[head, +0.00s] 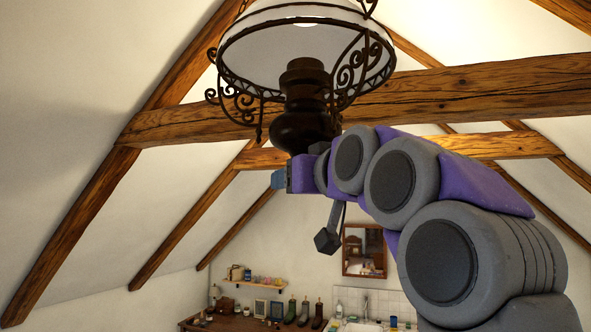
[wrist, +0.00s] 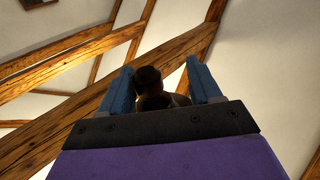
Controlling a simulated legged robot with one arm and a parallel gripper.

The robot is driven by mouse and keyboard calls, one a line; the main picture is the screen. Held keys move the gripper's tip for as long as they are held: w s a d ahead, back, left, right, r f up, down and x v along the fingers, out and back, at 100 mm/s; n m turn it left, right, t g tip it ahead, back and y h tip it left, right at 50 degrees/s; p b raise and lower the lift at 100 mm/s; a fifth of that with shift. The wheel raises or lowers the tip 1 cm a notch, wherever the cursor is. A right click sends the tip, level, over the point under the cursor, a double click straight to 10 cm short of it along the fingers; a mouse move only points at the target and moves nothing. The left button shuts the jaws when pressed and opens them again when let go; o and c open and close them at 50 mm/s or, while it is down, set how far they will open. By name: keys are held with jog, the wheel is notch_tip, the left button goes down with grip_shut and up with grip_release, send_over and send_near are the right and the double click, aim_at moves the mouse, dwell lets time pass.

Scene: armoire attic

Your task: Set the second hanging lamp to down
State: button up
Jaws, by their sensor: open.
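A hanging lamp (head: 302,130) is at the top of the head view, with a white shade, dark scrolled metalwork and a dark turned body. Its top is cut off by the picture edge. My gripper (head: 278,179) is just below the dark body, at its lower left in the picture. In the wrist view my gripper (wrist: 163,82) has its two blue fingers spread apart. A dark rounded part, likely the lamp's body (wrist: 150,80), shows in the gap between them. Its lower part is hidden by my gripper. I cannot tell whether the fingers touch it. Only one lamp is seen.
A wooden ceiling beam (head: 450,95) crosses behind the lamp. Sloping white ceiling and rafters surround it. Far below are a wall shelf (head: 252,284), a framed mirror (head: 364,250) and a wooden counter (head: 225,323) with boots and small items. The air left of my gripper looks clear.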

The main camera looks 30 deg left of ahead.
jog(key=shift+w+d+r+p, duration=0.25)
jog(key=shift+w+d+p, duration=0.1)
jog(key=shift+w+d, duration=0.45)
jog(key=shift+s+a, duration=0.1)
jog(key=shift+s, duration=0.05)
jog(key=shift+a+f, duration=0.15)
jog(key=shift+a, duration=0.5)
jog(key=shift+c, duration=0.5)
jog(key=shift+a, duration=0.3)
jog(key=shift+c, duration=1.5)
jog(key=shift+w+d, duration=0.25)
jog(key=shift+c, duration=1.4)
jog(key=shift+s, duration=0.1)
grip_shut()
